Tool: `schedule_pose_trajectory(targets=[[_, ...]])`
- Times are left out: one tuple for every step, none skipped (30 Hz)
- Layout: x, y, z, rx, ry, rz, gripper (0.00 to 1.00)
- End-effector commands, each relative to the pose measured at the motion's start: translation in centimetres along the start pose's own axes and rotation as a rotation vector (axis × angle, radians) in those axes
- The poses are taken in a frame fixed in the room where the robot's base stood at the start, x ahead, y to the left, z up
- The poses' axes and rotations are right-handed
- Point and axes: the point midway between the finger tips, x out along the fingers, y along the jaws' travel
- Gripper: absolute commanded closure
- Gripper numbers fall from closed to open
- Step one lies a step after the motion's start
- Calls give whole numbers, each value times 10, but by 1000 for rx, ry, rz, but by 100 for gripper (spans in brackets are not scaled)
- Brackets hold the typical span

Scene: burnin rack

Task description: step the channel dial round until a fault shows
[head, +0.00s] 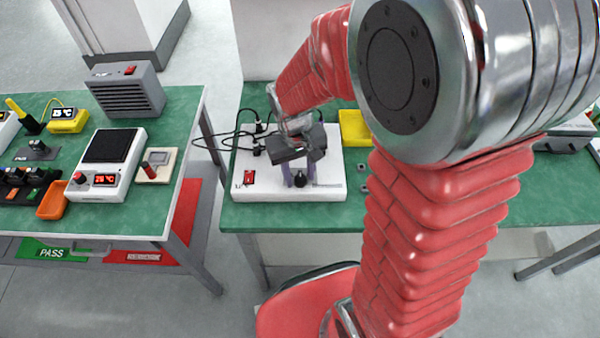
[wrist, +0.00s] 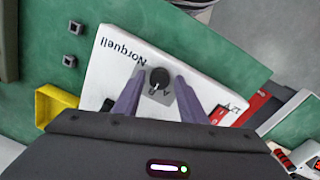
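The channel dial is a small round black knob (wrist: 159,78) on a grey plate with letters, on top of a white box (wrist: 103,75) marked "Norquell". In the head view the dial (head: 300,178) is partly hidden by my gripper. My gripper (wrist: 160,73) is open, its two purple fingers one on each side of the dial. A gap shows between each finger and the knob. In the head view my gripper (head: 299,168) points down over the box (head: 330,190). The dial's pointer setting is unclear, and I see no readable fault sign.
A red switch (head: 249,177) is on the box's left part, and black cables (head: 238,138) run behind it. The left bench holds a white unit with a red display (head: 106,180) and a grey vented box (head: 127,92).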

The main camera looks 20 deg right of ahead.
Motion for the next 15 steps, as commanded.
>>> schedule_pose_trajectory(targets=[[0, 0, 0, 0, 0, 0, 58], [0, 0, 0, 0, 0, 0, 56], [0, 0, 0, 0, 0, 0, 56], [0, 0, 0, 0, 0, 0, 56], [0, 0, 0, 0, 0, 0, 56], [0, 0, 0, 0, 0, 0, 56], [0, 0, 0, 0, 0, 0, 56], [0, 0, 0, 0, 0, 0, 56], [0, 0, 0, 0, 1, 0, 56], [0, 0, 0, -1, 1, 0, 56], [-1, 0, 0, 0, 1, 0, 56], [-2, 0, 0, -1, 1, 0, 56], [-4, 0, -1, -1, 2, 0, 56], [-6, 0, -1, -1, 3, 0, 56], [-9, 0, -1, 0, 4, 0, 56]])
